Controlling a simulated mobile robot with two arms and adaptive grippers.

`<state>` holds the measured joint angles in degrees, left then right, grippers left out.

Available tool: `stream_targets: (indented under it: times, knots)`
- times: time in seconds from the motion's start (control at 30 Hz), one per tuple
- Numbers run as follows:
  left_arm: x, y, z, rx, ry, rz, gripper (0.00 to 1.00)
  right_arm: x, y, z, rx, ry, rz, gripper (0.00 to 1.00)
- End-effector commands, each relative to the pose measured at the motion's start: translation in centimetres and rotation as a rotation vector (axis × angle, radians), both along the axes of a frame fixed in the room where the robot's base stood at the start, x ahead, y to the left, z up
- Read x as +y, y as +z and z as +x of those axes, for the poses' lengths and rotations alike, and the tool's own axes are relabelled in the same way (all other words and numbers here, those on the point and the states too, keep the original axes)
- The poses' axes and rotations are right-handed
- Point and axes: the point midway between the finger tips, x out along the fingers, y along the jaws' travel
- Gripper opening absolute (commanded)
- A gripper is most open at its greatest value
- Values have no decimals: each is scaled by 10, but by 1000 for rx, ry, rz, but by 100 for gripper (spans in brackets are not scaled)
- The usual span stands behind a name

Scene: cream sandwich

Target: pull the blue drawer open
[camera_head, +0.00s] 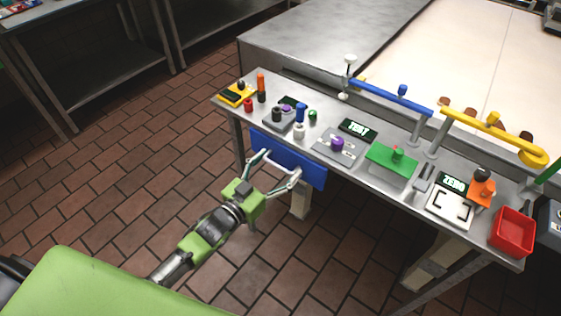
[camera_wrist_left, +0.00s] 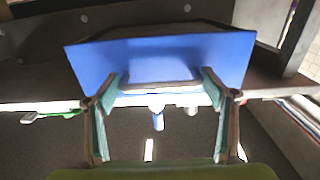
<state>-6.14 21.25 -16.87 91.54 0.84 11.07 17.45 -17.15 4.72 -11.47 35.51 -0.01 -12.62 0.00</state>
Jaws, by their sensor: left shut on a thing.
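The blue drawer (camera_head: 275,145) sits under the front edge of the metal workbench, toward its left end. Its blue front also shows large in the left wrist view (camera_wrist_left: 160,52). My left gripper (camera_head: 275,168) reaches it from the front, with its two fingers spread wide against the drawer front. I cannot tell whether the drawer stands slightly out from the bench. My right gripper is not in view.
The workbench (camera_head: 335,172) carries small devices and parts, including a green block (camera_head: 391,161), a blue bar (camera_head: 390,94), a yellow bar (camera_head: 490,130) and a red bin (camera_head: 511,235). The tiled floor (camera_head: 110,150) in front of the drawer is clear.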

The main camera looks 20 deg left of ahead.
Motion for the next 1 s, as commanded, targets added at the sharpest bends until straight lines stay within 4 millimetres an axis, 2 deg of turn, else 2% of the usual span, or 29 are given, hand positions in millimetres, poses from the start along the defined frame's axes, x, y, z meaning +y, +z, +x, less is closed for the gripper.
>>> stream_targets:
  times: [0.2, 0.4, 0.53, 0.73, 1.0]
  knots:
    - [16, 2, -50, 8, -2, 1, 38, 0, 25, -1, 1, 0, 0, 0]
    - [33, 1, -95, 8, -2, 1, 38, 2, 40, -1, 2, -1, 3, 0]
    - [40, 1, -117, 6, -2, 0, 38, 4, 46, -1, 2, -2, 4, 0]
    - [47, 0, -136, 3, -3, -1, 38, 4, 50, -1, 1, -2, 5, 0]
    - [48, -1, -140, 2, -3, -2, 38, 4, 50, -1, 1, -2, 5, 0]
